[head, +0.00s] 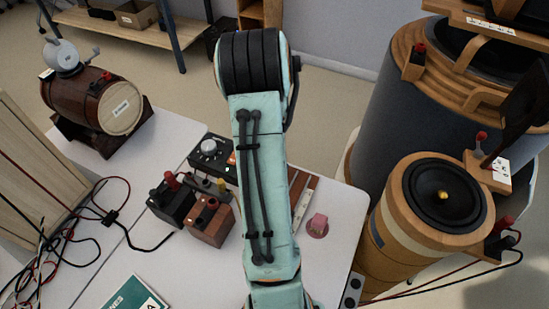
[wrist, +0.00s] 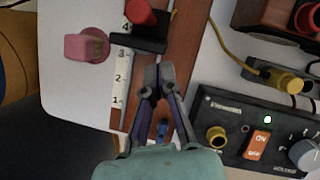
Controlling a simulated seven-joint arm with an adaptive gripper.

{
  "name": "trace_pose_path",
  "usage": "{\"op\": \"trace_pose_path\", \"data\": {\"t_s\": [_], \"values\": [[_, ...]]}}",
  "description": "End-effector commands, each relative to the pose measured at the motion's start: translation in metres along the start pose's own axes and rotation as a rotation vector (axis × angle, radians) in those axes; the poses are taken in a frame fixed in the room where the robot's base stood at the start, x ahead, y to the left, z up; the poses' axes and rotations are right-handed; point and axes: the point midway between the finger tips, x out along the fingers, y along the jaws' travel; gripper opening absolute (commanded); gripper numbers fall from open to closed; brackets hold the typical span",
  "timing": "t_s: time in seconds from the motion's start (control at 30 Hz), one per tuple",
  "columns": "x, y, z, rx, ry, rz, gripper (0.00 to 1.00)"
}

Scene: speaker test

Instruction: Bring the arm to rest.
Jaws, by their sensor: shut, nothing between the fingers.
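My gripper (wrist: 159,76) is shut and empty in the wrist view. Its fingertips meet over a wooden board with a ruler scale (wrist: 120,75), just below a black block with a red knob (wrist: 140,12). I cannot tell how far above the board they are. In the head view my teal arm stretches across the middle over the white table (head: 335,240) and hides the gripper.
A control box with an orange switch (wrist: 257,145) lies right of the gripper; a pink plug (wrist: 88,46) lies left. Black and brown terminal boxes (head: 209,222) stand beside my arm. Large speakers (head: 440,195) stand right; a wooden barrel (head: 92,98) and loose cables (head: 60,255) are left.

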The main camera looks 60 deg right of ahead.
Motion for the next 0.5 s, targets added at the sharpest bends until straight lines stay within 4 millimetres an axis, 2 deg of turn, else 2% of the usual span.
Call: {"op": "trace_pose_path", "data": {"t_s": [0.2, 0.33, 0.5], "values": [[-0.058, 0.001, -0.004, 0.001, 0.012, 0.0, 0.0], [-0.082, 0.001, -0.004, 0.0, 0.011, 0.0, 0.0], [-0.099, 0.0, -0.005, 0.001, 0.01, 0.0, 0.0]]}}
